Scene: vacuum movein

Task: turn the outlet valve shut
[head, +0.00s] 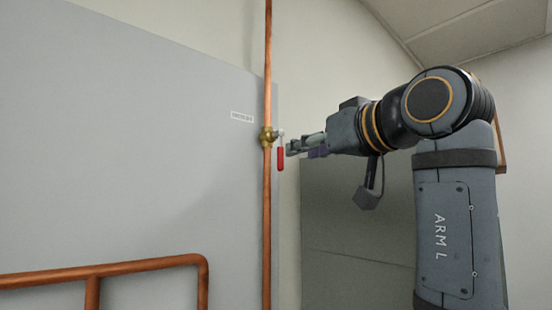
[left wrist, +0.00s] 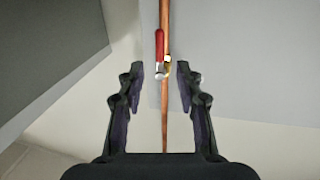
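The outlet valve is a brass body (head: 266,137) on a vertical copper pipe, with a red lever handle (head: 281,160) hanging straight down, roughly parallel to the pipe. The red handle also shows in the left wrist view (left wrist: 159,44), beside the pipe and between the lines of my fingers. My left gripper (head: 292,149) is just right of the handle in the head view, pointing at it. The left wrist view shows its two fingers (left wrist: 160,70) spread apart with nothing gripped. Whether a finger touches the handle cannot be told. My right gripper is not in view.
The vertical copper pipe (head: 267,220) runs in front of a grey panel (head: 120,150). A small white label (head: 242,117) is left of the valve. Another copper pipe (head: 130,267) bends at the lower left. A dark grey panel (head: 350,220) stands behind my arm.

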